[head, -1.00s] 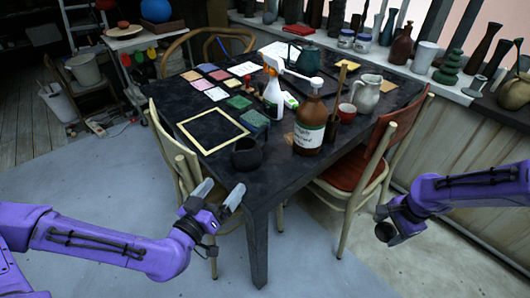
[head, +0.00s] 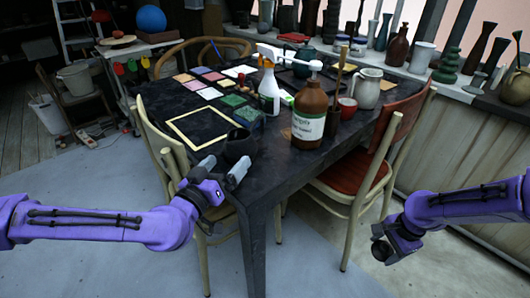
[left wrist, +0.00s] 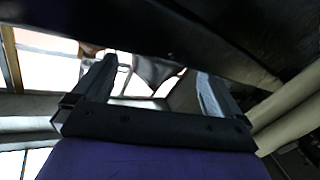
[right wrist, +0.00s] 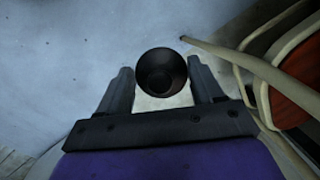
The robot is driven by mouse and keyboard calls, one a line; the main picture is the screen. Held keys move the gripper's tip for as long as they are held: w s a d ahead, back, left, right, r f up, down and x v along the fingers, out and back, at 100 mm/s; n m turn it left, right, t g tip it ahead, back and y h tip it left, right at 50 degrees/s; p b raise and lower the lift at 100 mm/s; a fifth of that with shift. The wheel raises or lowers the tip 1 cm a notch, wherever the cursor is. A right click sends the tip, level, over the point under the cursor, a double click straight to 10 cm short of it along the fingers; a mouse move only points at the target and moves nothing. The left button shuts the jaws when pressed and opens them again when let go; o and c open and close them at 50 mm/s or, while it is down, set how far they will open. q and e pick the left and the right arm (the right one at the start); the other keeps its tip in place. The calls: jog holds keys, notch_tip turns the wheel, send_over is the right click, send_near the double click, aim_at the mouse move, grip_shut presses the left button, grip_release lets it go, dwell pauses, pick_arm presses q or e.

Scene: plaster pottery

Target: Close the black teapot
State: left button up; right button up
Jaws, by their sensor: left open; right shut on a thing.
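The black teapot (head: 240,146) is a small dark pot at the near left corner of the dark table (head: 190,101). My left gripper (head: 222,169) is open just in front of it, its fingers close to the pot; whether they touch cannot be told. In the left wrist view my left fingers (left wrist: 155,75) are apart, with a dark grey shape (left wrist: 152,68) between them that I cannot name surely. My right gripper (right wrist: 162,72) is shut on a round dark piece (right wrist: 160,62), apparently the lid, held over the floor right of the table; it also shows in the head view (head: 381,251).
A brown bottle (head: 308,118) and white spray bottle (head: 269,93) stand behind the pot. A yellow-edged frame (head: 204,141) lies to its left. A red-seated chair (head: 350,177) stands between the table and my right arm. A pale chair (head: 164,140) is at the left.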

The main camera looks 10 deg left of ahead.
aim_at(231, 152)
pick_arm(q)
jog(key=shift+r, duration=0.1)
jog(key=shift+w, duration=0.35)
jog(key=x, duration=0.4)
jog(key=shift+w+a+r, duration=0.15)
jog(key=shift+w+r, duration=0.15)
jog(key=shift+c, duration=0.3)
jog(key=shift+r, duration=0.1)
jog(key=c, duration=1)
